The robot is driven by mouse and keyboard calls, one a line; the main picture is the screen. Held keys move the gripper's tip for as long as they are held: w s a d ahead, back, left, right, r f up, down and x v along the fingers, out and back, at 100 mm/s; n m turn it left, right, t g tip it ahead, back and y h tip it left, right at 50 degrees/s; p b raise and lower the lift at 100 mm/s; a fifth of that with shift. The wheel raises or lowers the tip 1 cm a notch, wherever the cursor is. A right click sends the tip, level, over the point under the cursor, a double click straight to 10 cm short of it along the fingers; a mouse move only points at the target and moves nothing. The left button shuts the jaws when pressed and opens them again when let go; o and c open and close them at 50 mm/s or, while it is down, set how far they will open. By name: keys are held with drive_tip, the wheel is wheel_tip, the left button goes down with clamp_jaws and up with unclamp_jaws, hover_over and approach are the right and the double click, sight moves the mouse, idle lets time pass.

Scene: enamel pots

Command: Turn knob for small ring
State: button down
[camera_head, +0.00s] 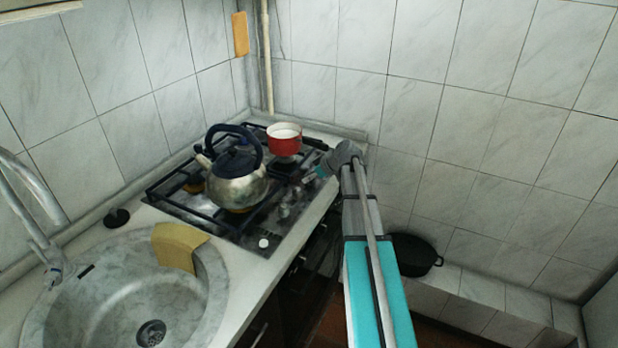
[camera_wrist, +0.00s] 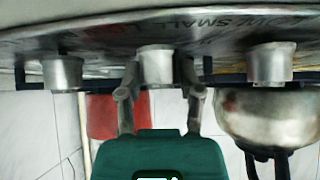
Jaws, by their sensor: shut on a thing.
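The hob's front panel (camera_wrist: 110,35) fills the top of the wrist view, which looks upside down, with silver knobs in a row and dark lettering that seems to include "SMALL". My gripper (camera_wrist: 160,75) has one finger on each side of the middle knob (camera_wrist: 157,65) and is shut on it. One knob (camera_wrist: 63,73) stands to its left and another (camera_wrist: 270,64) to its right. In the head view my gripper (camera_head: 311,177) reaches the hob's right front edge; the held knob is hard to make out there.
A steel kettle (camera_head: 236,188) with a dark handle stands on the hob, close to the knobs. A red pot (camera_head: 284,144) stands behind. A sink (camera_head: 60,315) with a yellow cloth (camera_head: 178,247) is at left; a black pot (camera_head: 414,256) is low at right.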

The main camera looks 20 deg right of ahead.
idle(0.4)
drive_tip(key=shift+c, duration=1.3)
unclamp_jaws()
